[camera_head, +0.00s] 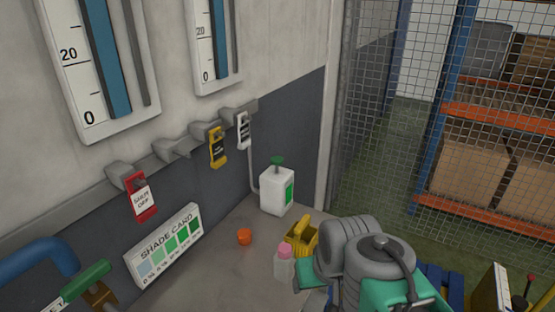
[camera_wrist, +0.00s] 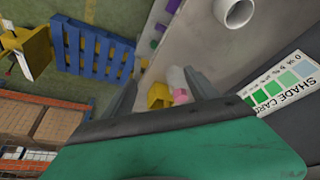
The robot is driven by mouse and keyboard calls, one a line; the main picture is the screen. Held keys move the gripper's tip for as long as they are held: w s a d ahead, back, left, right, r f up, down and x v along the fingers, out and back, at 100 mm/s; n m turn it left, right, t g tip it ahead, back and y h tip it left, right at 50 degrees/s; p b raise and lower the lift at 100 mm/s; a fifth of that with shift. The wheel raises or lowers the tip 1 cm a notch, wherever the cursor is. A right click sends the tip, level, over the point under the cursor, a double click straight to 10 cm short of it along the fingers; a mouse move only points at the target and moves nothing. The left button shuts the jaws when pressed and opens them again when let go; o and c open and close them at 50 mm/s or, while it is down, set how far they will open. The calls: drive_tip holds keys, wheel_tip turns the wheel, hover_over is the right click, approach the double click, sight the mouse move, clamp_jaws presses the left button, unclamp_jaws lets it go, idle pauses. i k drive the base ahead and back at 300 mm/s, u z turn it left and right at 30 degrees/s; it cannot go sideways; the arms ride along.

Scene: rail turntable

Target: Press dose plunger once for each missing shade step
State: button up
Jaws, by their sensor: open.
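The dose bottle (camera_head: 272,198) is a white container with a green plunger (camera_head: 277,161) on top and a green stripe on its side. It stands at the back of the bench against the wall. The shade card (camera_head: 138,262) leans on the wall, with swatches running from pale blue to dark green; it also shows in the wrist view (camera_wrist: 298,98). My arm is at the lower right in the head view, where its fingertips are hidden. In the wrist view my gripper (camera_wrist: 165,86) is open, with its fingers apart. Nothing is clearly held.
An orange cap (camera_head: 244,237), a pink-topped bottle (camera_head: 284,268) and a yellow object (camera_head: 301,236) are on the bench near my arm. Red (camera_head: 142,204), yellow (camera_head: 217,148) and white tags hang from a wall rail. A mesh fence (camera_head: 400,130) stands right, with a blue pallet (camera_wrist: 95,52) on the floor.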

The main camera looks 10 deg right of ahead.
sight(276, 161)
drive_tip(key=z, duration=1.7)
drive_tip(key=i, duration=0.8)
drive_tip(key=u, duration=3.8)
